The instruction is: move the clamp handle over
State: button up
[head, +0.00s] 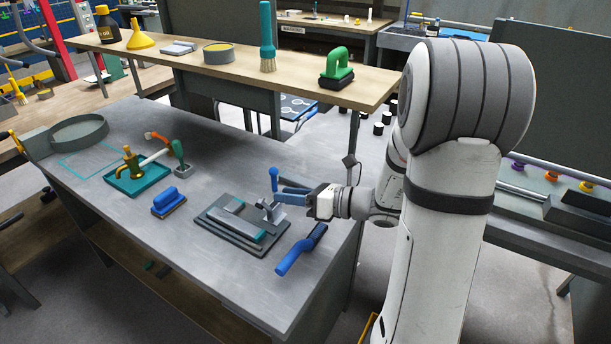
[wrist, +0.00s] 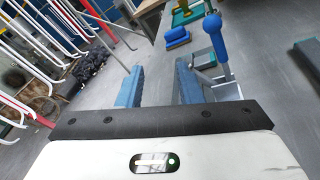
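The clamp (head: 268,212) stands at the right end of a dark plate fixture (head: 212,226) on the grey bench. Its handle (head: 273,180) points up and has a blue grip with a round blue end. In the wrist view the handle (wrist: 217,40) is upright, beyond and to the right of my right-hand finger. My gripper (head: 290,195) reaches in from the right, close to the clamp. In the wrist view my gripper (wrist: 157,85) has its two blue fingers apart with nothing between them. Whether a finger touches the clamp is unclear.
A blue-handled brush (head: 300,250) lies at the bench's right front. A blue block brush (head: 168,202) and a teal tray (head: 137,182) with a tap stand left. A raised wooden shelf (head: 300,88) with several items runs behind. Bare bench (head: 215,285) lies in front.

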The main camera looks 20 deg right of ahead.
aim_at(275, 186)
jog(key=w+d+m+t+h, duration=0.1)
jog(key=w+d+m+t, duration=0.2)
jog(key=w+d+m, duration=0.1)
jog(key=shift+d+f+m+t, duration=0.25)
jog(key=shift+f+m+t, duration=0.15)
jog(key=shift+f+m, duration=0.1)
jog(key=x, duration=0.7)
jog(key=shift+w+a+b, duration=0.25)
jog(key=shift+b, duration=0.1)
jog(key=shift+c, duration=0.2)
jog(key=c, duration=0.4)
